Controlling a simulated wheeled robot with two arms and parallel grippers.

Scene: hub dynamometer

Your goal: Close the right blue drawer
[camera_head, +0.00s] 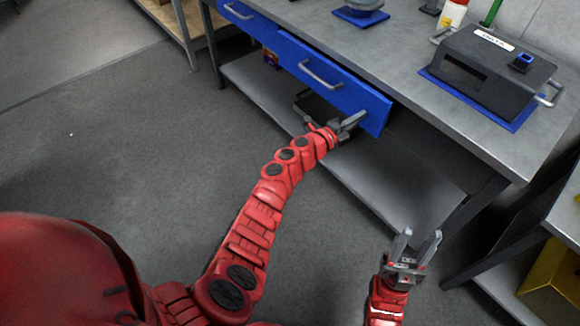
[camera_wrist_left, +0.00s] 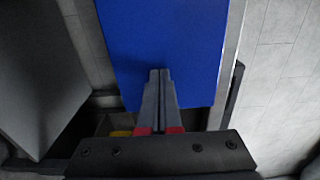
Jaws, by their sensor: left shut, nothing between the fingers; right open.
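The right blue drawer (camera_head: 352,92) is under the grey workbench, with a silver handle (camera_head: 321,74) on its front. Its right end stands out from the bench edge, with a dark gap behind it. My left gripper (camera_head: 358,120) is shut and empty at the lower right part of the drawer front. In the left wrist view, its closed fingertips (camera_wrist_left: 160,72) overlap the blue drawer front (camera_wrist_left: 165,30); I cannot tell whether they touch it. My right gripper (camera_head: 420,240) is open and empty, low in front of the bench, away from the drawer.
Another blue drawer (camera_head: 248,18) is to the left. On the bench top (camera_head: 420,30) stand a dark machine (camera_head: 490,75) on a blue base and a bottle (camera_head: 452,13). A lower shelf (camera_head: 400,180) lies below the drawers. The floor (camera_head: 130,140) at left is clear.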

